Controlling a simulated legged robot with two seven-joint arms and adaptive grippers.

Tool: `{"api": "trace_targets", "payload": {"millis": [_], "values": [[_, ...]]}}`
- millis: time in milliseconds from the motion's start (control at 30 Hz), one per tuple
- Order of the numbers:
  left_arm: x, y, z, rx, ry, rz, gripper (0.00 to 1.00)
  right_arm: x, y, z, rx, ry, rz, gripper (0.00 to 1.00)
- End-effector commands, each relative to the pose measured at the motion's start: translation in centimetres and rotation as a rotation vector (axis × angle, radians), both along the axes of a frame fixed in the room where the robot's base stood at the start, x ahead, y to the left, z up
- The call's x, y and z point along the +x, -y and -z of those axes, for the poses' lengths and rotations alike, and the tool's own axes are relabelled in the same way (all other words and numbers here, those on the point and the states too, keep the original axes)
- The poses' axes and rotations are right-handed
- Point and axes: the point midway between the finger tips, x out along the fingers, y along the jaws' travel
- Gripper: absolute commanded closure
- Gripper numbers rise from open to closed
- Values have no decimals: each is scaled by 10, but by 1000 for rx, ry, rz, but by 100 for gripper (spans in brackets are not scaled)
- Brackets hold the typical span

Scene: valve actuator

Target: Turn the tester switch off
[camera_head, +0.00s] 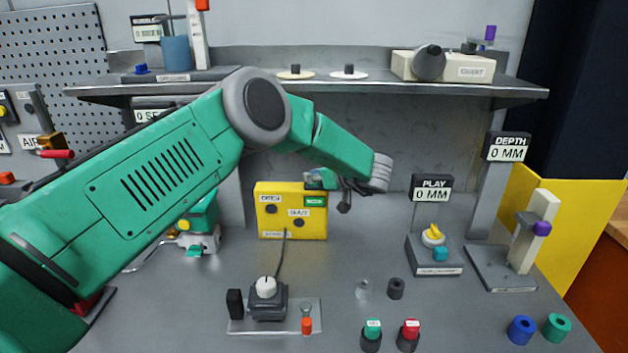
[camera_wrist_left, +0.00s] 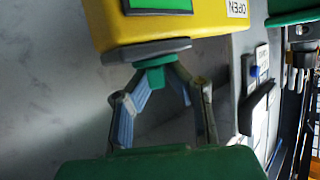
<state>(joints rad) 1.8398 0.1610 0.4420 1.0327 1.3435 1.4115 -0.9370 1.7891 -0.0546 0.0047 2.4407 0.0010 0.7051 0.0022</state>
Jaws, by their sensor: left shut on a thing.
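The yellow tester box (camera_head: 290,229) stands at the back of the bench, with OPEN and SHUT labels and a small green panel on its front. My left gripper (camera_head: 320,181) is at the box's upper right corner, its arm reaching over from the left. In the left wrist view the yellow box (camera_wrist_left: 175,27) fills the top, with a grey plate on its near face. A green switch piece (camera_wrist_left: 155,72) sticks out from that plate. My left gripper's fingers (camera_wrist_left: 157,83) are shut on it. The piece's exact tilt is hard to tell. My right gripper is out of view.
A grey actuator block with a white knob (camera_head: 266,287) stands on a plate in front, a cable running to the box. A shelf (camera_head: 380,86) runs above my left arm. A PLAY gauge stand (camera_head: 434,268) is to the right.

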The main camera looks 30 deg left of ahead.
Motion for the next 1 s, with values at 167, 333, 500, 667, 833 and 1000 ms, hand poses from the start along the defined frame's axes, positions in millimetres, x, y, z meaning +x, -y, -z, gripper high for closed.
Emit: {"api": "trace_targets", "payload": {"millis": [167, 333, 500, 667, 833, 1000], "values": [[0, 2, 2, -4, -1, -32, 100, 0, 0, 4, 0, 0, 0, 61], [0, 2, 2, -4, -2, -41, 100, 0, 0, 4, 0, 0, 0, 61], [0, 2, 2, -5, -2, -40, 100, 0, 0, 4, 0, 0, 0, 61], [0, 2, 2, -5, -2, -40, 74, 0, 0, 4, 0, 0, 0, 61], [0, 1, 1, -3, -1, -41, 68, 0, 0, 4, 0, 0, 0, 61], [-1, 1, 0, -2, 0, -41, 68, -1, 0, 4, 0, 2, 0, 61]]}}
